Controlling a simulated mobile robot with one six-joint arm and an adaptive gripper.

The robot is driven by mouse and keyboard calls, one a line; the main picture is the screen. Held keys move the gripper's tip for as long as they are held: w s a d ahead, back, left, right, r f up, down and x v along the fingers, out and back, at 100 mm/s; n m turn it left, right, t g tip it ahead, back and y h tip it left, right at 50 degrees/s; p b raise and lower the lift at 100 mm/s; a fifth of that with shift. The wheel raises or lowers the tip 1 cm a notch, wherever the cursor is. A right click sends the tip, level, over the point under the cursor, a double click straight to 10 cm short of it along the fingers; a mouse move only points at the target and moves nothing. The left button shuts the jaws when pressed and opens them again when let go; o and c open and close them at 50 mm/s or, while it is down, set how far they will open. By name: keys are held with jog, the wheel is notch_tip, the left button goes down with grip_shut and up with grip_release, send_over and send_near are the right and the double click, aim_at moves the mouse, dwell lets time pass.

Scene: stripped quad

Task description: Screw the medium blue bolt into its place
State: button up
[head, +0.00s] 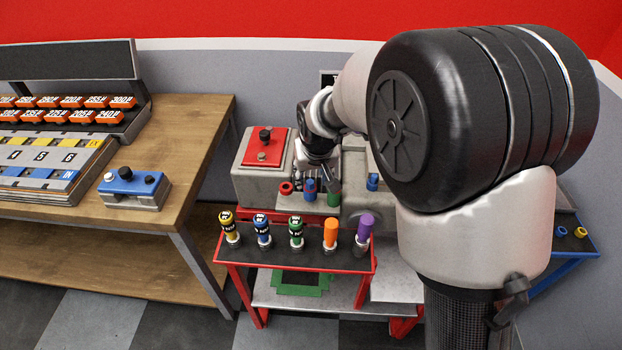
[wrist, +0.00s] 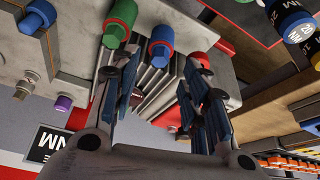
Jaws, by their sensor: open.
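Two blue bolts show; I cannot tell by size which is the medium one. One blue bolt (head: 310,190) stands on the grey block between a red part and a green bolt (head: 334,197). In the wrist view this blue bolt (wrist: 161,42) has a hexagonal head, a red ring at its end, and lies between my fingertips in the picture. The other blue bolt (head: 372,181) stands farther right; it also shows at the wrist view's upper left (wrist: 40,14). My gripper (wrist: 160,68) is open and empty, just above the block (head: 319,172). Any contact is unclear.
The red part (head: 286,188) sits left of the blue bolt. A red rack (head: 290,258) in front holds several upright coloured tools. A red-topped box (head: 264,148) stands behind left. A wooden bench (head: 190,150) is at left. My arm hides the right side.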

jog(key=v, duration=0.8)
jog(key=s+d+r+m, duration=0.1)
jog(key=s+d+r, duration=0.3)
jog(key=s+d, duration=0.45)
jog(key=s+d+r+m, duration=0.1)
jog(key=s+d+r, duration=0.35)
jog(key=s, duration=0.65)
jog(key=s+d+f+h, duration=0.1)
jog(key=s+d+f, duration=0.1)
jog(key=s, duration=0.7)
jog(key=shift+d+f+m, duration=0.25)
jog(key=shift+f+m, duration=0.05)
